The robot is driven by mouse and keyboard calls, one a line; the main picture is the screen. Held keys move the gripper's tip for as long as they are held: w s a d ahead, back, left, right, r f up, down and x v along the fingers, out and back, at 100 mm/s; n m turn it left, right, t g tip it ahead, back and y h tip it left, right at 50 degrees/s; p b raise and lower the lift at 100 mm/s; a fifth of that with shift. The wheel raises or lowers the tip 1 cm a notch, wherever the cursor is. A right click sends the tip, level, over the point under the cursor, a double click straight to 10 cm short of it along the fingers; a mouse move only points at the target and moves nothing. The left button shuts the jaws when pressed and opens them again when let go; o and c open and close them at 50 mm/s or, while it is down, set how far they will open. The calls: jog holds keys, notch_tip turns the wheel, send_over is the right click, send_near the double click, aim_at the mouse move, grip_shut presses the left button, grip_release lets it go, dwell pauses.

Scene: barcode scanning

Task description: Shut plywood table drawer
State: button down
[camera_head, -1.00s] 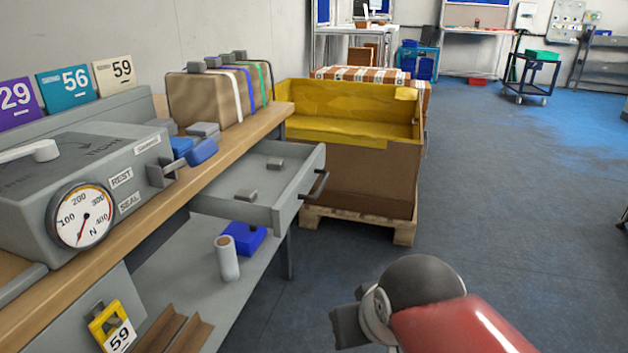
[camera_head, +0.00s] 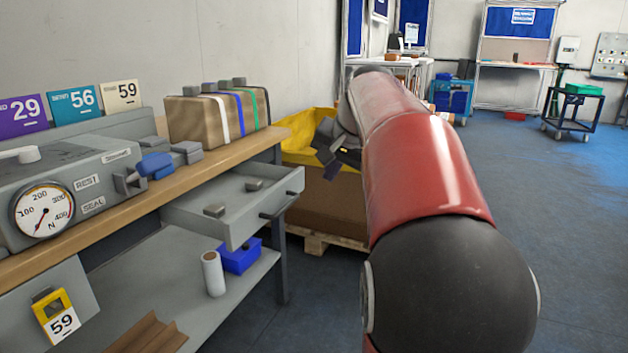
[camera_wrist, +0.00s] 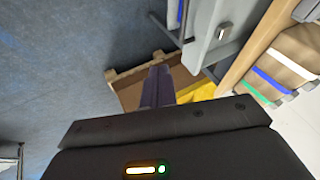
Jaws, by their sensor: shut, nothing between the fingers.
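The grey drawer (camera_head: 240,201) under the plywood table top (camera_head: 216,157) is pulled out, with a dark bar handle (camera_head: 278,205) on its front. Small grey blocks lie inside it. My gripper (camera_head: 338,158) is to the right of the drawer, in front of the yellow-lined box and apart from the handle. Its jaws are shut and empty. In the wrist view my gripper (camera_wrist: 158,85) points toward the box, and the drawer (camera_wrist: 212,35) with its handle (camera_wrist: 200,62) shows at the upper right.
A cardboard box with yellow lining (camera_head: 310,150) stands on a pallet (camera_head: 318,243) behind the drawer. A lower shelf (camera_head: 180,262) holds a white roll (camera_head: 213,273) and a blue box (camera_head: 240,256). A strapped carton (camera_head: 205,118) stands on the table. Floor at right is open.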

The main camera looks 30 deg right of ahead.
jog(key=w+a+f, duration=0.2)
jog(key=w+f, duration=0.5)
jog(key=f, duration=0.1)
jog(key=shift+w+a+b, duration=0.2)
jog(key=shift+w+b, duration=0.15)
jog(key=shift+b, duration=0.05)
